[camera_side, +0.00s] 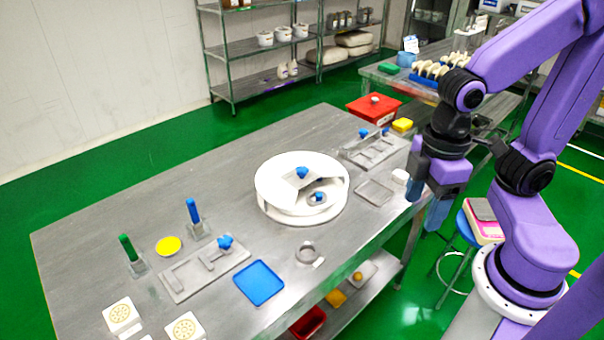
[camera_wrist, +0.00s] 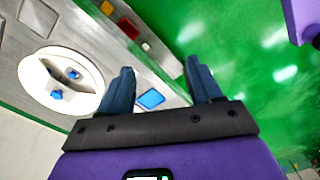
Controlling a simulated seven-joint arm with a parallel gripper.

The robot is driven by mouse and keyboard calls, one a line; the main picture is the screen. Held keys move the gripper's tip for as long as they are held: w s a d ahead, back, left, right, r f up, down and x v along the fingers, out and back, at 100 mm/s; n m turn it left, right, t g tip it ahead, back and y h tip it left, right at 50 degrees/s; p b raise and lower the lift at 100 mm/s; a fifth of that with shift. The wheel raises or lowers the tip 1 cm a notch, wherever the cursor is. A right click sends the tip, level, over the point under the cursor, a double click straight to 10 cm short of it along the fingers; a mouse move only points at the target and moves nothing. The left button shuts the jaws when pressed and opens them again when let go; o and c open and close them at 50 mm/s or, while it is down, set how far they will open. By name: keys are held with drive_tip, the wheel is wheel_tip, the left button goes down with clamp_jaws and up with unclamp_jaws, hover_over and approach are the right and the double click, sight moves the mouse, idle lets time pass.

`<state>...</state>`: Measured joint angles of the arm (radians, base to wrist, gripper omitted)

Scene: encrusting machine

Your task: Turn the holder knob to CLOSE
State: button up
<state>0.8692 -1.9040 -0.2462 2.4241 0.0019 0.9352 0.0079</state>
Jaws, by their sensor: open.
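Several blue knobs are in view, and I cannot tell which is the holder knob or read any CLOSE mark. One blue knob (camera_side: 302,173) is on top of the round white machine (camera_side: 272,206), and another blue knob (camera_side: 318,197) sits in its cut-out. Both also show at the left of the wrist view (camera_wrist: 72,74). A further blue knob (camera_side: 225,242) is on a grey plate fixture (camera_side: 180,283) at the front, and more are on the back fixture (camera_side: 363,155). My gripper (camera_side: 427,202) is open and empty, off the table's right edge, clear of every knob.
A blue tray (camera_side: 259,283), a yellow disc (camera_side: 168,246) and a metal ring (camera_side: 306,252) lie on the steel table (camera_side: 90,230). A blue stool (camera_side: 466,226) is below my gripper's right side.

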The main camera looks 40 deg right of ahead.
drive_tip(key=w+a+r+m, duration=0.2)
drive_tip(key=w+a+m, duration=0.1)
drive_tip(key=w, duration=0.7)
drive_tip(key=m, duration=0.9)
hover_over(303, 169)
drive_tip(key=f, duration=0.2)
wheel_tip(303, 169, down, 16)
drive_tip(key=shift+f, duration=0.25)
drive_tip(key=shift+c, duration=0.3)
clamp_jaws()
